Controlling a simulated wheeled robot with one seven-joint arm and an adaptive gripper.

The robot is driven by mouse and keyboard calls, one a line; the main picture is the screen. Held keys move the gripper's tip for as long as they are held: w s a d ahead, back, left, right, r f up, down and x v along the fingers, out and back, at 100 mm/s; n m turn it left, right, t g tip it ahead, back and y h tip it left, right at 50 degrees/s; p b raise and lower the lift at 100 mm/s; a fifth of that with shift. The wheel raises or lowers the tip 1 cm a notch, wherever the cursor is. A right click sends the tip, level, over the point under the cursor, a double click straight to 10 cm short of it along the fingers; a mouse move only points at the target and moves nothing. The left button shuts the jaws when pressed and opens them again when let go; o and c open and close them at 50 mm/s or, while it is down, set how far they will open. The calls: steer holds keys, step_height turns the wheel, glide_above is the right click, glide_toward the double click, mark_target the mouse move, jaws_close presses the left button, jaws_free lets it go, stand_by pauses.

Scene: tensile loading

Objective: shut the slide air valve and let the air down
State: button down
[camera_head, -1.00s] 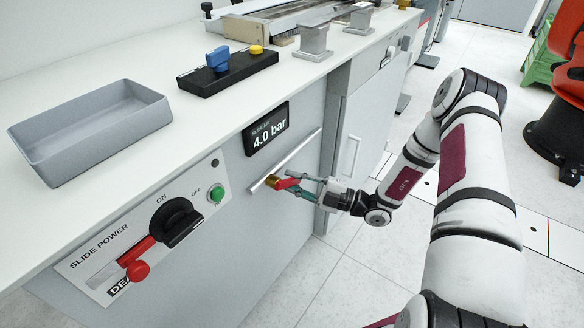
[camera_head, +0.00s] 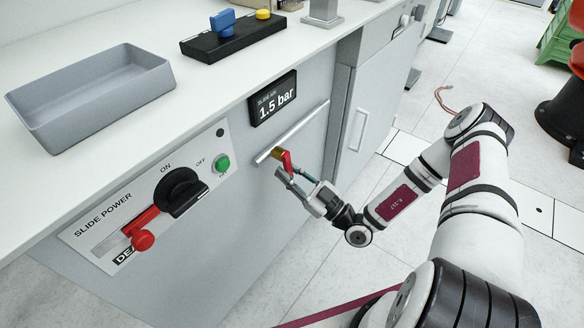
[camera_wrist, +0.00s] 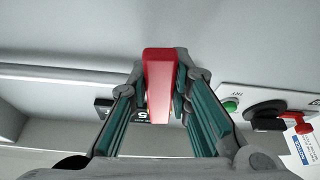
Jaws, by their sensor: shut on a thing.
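The slide air valve has a brass body (camera_head: 278,153) on a silver pipe (camera_head: 310,128) and a red lever (camera_head: 288,164). The lever now hangs down across the pipe. My gripper (camera_head: 290,178) is shut on the lever from below. In the wrist view the red lever (camera_wrist: 158,85) stands between the two fingers of my gripper (camera_wrist: 160,95), and the brass body is not clearly visible. The slide air display (camera_head: 273,97) above the pipe reads 1.5 bar.
Left of the valve is the slide power panel (camera_head: 100,215) with a black rotary switch (camera_head: 182,192), a red handle and a green button (camera_head: 220,163). A grey tray (camera_head: 90,90) and a black block with blue and yellow knobs (camera_head: 245,35) stand on the bench.

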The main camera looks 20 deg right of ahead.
steer(key=shift+s+a+f+m+t+h, duration=0.1)
steer(key=shift+s+a+m+t+h, duration=0.15)
steer(key=shift+m, duration=0.4)
steer(key=shift+a+m+t+h, duration=0.1)
steer(key=shift+m+t+h, duration=0.2)
steer(key=shift+m, duration=0.35)
steer(key=c, duration=1.4)
jaws_free()
steer(key=shift+c, duration=0.2)
steer(key=shift+a, duration=0.1)
steer(key=shift+s, duration=0.1)
steer(key=v, duration=1.2)
